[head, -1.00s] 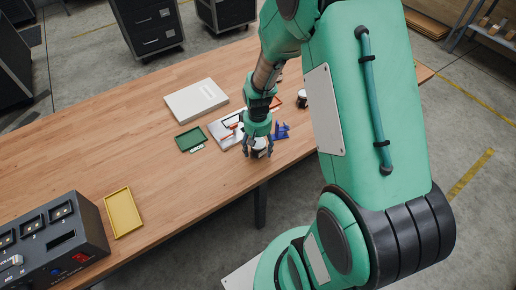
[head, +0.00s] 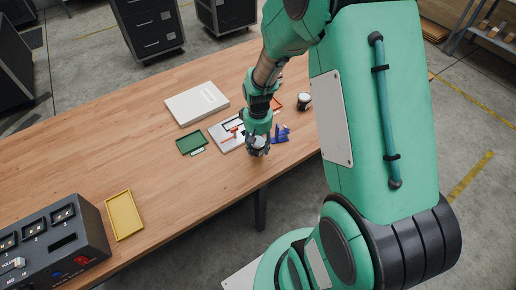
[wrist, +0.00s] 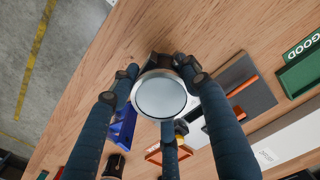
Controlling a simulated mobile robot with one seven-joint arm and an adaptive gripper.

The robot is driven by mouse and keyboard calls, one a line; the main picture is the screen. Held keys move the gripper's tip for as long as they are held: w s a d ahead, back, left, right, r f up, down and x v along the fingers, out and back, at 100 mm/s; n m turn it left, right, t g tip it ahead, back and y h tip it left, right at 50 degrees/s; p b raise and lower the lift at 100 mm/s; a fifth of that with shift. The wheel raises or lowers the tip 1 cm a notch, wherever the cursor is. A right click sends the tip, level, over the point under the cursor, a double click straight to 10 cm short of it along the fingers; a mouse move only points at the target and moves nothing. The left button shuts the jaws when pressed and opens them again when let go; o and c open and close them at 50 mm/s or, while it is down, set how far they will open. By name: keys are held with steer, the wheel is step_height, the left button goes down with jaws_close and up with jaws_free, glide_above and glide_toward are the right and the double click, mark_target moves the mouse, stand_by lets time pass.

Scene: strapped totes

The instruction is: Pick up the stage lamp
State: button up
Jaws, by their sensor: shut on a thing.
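The stage lamp (wrist: 160,97) is a small round thing with a pale lens face and a silver rim, seen from above in the wrist view. My gripper (wrist: 158,85) is shut on it, with its dark fingers around the rim. In the head view my gripper (head: 257,147) is low over the table's front edge, and the lamp (head: 258,151) is partly hidden by the fingers. I cannot tell whether the lamp touches the table.
A blue stand (head: 282,133) is close at the right, with a dark round can (head: 304,102) behind it. A grey tray (head: 217,133), green tray (head: 191,139), white box (head: 196,103) and yellow tray (head: 124,214) lie leftward. A black control box (head: 88,236) stands front left.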

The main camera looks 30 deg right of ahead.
steer(key=s+a+p, duration=0.1)
steer(key=s+a, duration=0.1)
steer(key=s, duration=0.5)
steer(key=s+a+r, duration=0.1)
steer(key=s+a, duration=0.1)
steer(key=s, duration=0.6)
steer(key=shift+s+a+r+p, duration=0.2)
steer(key=shift+a+r+p, duration=0.1)
steer(key=shift+p, duration=0.1)
steer(key=shift+w+r, duration=0.1)
steer(key=shift+w, duration=0.05)
steer(key=w+r+n+p, duration=0.1)
steer(key=w+r+p, duration=0.2)
steer(key=w, duration=0.8)
steer(key=w+r+p, duration=0.3)
steer(key=w+p, duration=0.1)
steer(key=w, duration=0.7)
steer(key=w+a+f+n+p, duration=0.1)
steer(key=w+a+p, duration=0.2)
steer(key=w, duration=0.7)
steer(key=w+a+f+p, duration=0.2)
steer(key=w+a, duration=0.3)
steer(key=w, duration=0.6)
steer(key=shift+w+n+p, duration=0.2)
steer(key=shift+n+p, duration=0.2)
steer(key=shift+p, duration=0.4)
